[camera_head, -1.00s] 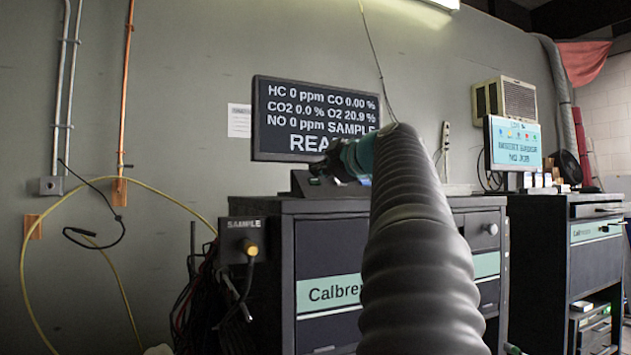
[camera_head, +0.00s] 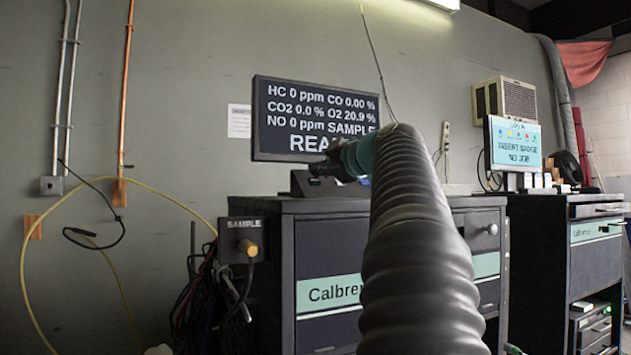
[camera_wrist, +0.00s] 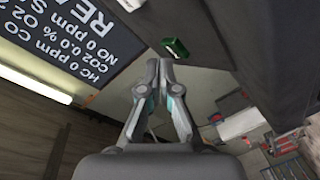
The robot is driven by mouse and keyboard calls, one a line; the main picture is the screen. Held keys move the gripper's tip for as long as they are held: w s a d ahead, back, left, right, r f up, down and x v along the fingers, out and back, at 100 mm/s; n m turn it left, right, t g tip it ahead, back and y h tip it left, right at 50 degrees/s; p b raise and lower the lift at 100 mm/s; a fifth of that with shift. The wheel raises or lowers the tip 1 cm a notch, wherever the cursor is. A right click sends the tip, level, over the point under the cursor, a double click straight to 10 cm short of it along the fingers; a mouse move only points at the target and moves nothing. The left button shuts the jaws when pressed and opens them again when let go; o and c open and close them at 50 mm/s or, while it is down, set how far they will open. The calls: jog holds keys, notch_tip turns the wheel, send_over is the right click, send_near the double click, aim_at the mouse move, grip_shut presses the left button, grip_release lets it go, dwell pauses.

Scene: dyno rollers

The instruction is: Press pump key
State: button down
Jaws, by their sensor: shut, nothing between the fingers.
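In the wrist view a small green key-like block (camera_wrist: 174,48) sits on a dark surface, just beyond my fingertips. I cannot read any label on it, so I cannot tell if it is the pump key. My gripper (camera_wrist: 159,68) is shut and empty, its two fingertips close together and a little apart from the green block in the picture. In the head view my gripper (camera_head: 319,169) is small and dark, in front of the lower edge of the gas readout screen (camera_head: 315,118). My arm hides part of the cabinet top there.
A dark cabinet (camera_head: 328,245) stands under the screen, with a SAMPLE box (camera_head: 241,240) and hanging cables on its left. A second cabinet (camera_head: 596,252) and a smaller monitor (camera_head: 513,145) stand at the right. The wall behind is mostly bare.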

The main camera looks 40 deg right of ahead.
jog(key=shift+w+f+b, duration=0.25)
jog(key=shift+f+b, duration=0.05)
jog(key=shift+d, duration=0.1)
dwell(0.3)
jog(key=shift+s+r, duration=0.3)
jog(key=shift+r, duration=0.05)
jog(key=shift+r, duration=0.1)
dwell(0.3)
jog(key=shift+s+a+r+p, duration=0.25)
jog(key=shift+s+r+p, duration=0.3)
jog(key=shift+s+r, duration=0.5)
jog(key=shift+s+a+r+p, duration=0.25)
jog(key=shift+s+r+p, duration=0.25)
jog(key=shift+s+r, duration=0.5)
jog(key=shift+w+r, duration=0.15)
jog(key=shift+w, duration=0.05)
